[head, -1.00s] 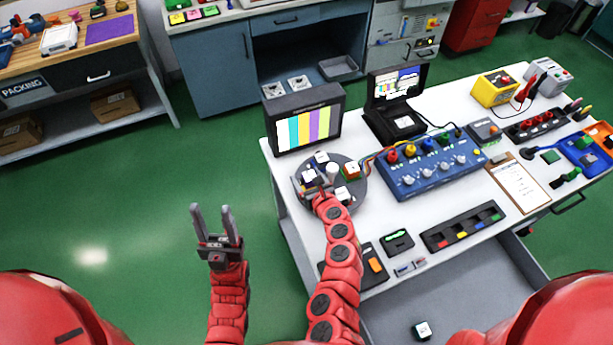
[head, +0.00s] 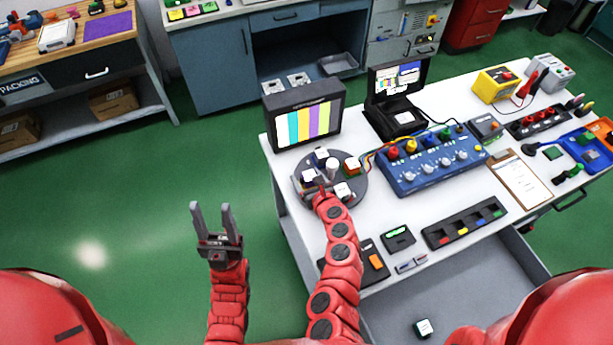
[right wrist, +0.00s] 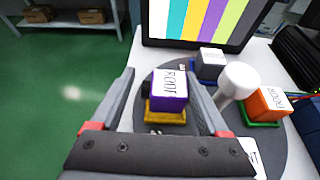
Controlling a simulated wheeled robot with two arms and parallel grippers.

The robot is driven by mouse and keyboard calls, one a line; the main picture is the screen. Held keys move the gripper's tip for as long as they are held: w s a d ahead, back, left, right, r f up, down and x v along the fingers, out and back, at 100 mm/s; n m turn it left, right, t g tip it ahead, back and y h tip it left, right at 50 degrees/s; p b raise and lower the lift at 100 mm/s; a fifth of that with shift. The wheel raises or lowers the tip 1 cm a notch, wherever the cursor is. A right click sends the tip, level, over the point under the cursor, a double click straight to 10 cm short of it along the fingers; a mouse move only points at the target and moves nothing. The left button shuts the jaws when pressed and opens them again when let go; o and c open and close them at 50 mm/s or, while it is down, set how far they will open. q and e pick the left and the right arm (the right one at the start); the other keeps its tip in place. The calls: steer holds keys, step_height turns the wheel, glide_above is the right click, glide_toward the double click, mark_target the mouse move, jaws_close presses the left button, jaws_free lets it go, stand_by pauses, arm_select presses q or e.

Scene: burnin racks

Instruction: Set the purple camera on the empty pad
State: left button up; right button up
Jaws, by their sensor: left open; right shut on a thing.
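The purple camera (right wrist: 168,90) is a small cube with a white labelled top and a dark lens on its left. In the right wrist view it stands upright over a yellow pad (right wrist: 165,117) on the round grey turntable (right wrist: 215,140). My right gripper (right wrist: 162,80) has a finger on either side of it and is shut on it. I cannot tell whether it rests fully on the pad. In the head view the camera (head: 308,176) is partly hidden by my right gripper (head: 314,187). My left gripper (head: 211,207) is open and empty over the floor.
The turntable also carries a white post (right wrist: 239,80), a grey camera (right wrist: 210,64) and an orange camera (right wrist: 267,103) on a green pad. A colour-bar monitor (head: 303,123) stands close behind. A blue control box (head: 435,162) is to the right. An open drawer (head: 470,290) lies below.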

steer(key=shift+f+b, duration=0.6)
steer(key=shift+f, duration=0.1)
stand_by(0.4)
steer(key=o, duration=1.3)
steer(key=b+v, duration=0.1)
steer(key=v, duration=1.6)
steer(key=shift+s+p, duration=0.2)
steer(key=shift+p, duration=0.1)
